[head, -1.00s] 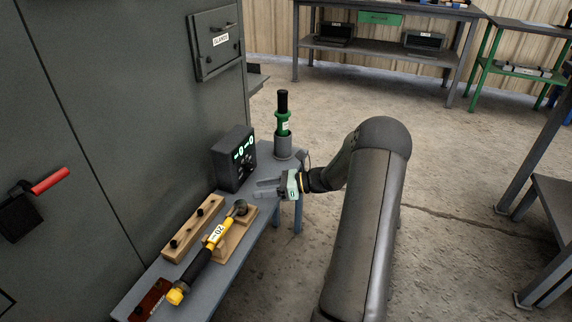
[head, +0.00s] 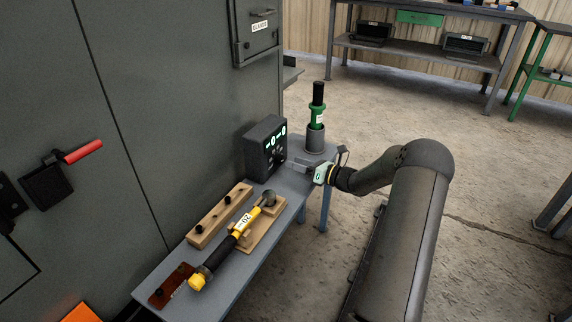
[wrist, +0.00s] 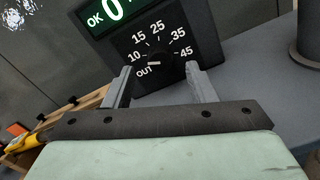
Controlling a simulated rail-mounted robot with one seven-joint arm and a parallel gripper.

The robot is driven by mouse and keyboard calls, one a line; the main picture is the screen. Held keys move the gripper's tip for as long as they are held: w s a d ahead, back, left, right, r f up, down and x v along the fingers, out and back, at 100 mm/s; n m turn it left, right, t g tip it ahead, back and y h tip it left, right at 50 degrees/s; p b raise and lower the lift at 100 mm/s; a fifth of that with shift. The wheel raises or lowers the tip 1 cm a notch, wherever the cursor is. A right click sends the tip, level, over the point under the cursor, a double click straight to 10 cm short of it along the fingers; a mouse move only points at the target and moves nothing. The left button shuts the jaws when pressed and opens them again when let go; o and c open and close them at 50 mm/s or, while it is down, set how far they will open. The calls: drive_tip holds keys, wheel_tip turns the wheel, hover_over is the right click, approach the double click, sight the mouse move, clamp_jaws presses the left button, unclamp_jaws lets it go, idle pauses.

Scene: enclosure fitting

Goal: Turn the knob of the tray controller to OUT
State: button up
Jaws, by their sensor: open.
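The tray controller (head: 266,148) is a dark box on the narrow bench, with a lit green display. In the wrist view, its black knob (wrist: 160,58) sits on a dial marked OUT, 10, 15, 25, 35 and 45. A white mark on the knob lies near the lower left, close to OUT; its exact alignment is hard to tell. My gripper (wrist: 158,76) is open, its fingers appearing on either side of the lower dial, with nothing between them. Contact with the knob cannot be made out. In the head view, my gripper (head: 302,168) is just right of the controller's face.
A green-and-black tool stands in a grey holder (head: 314,140) behind my gripper. A yellow-and-black tool (head: 241,228) lies on wooden blocks at the front of the bench (head: 275,228). The tall grey cabinet (head: 200,110) borders the bench's left side.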

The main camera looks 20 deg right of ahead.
sight(283, 160)
drive_tip(key=shift+b+x, duration=0.45)
drive_tip(key=shift+x, duration=1.9)
drive_tip(key=c, duration=1)
drive_tip(key=shift+o, duration=0.2)
drive_tip(key=shift+n, duration=0.4)
drive_tip(key=n, duration=0.3)
drive_tip(key=shift+s+n, duration=0.1)
drive_tip(key=shift+n, duration=0.2)
drive_tip(key=shift+a+f+n+b, duration=0.15)
drive_tip(key=shift+n+b, duration=0.5)
drive_tip(key=shift+n, duration=1.65)
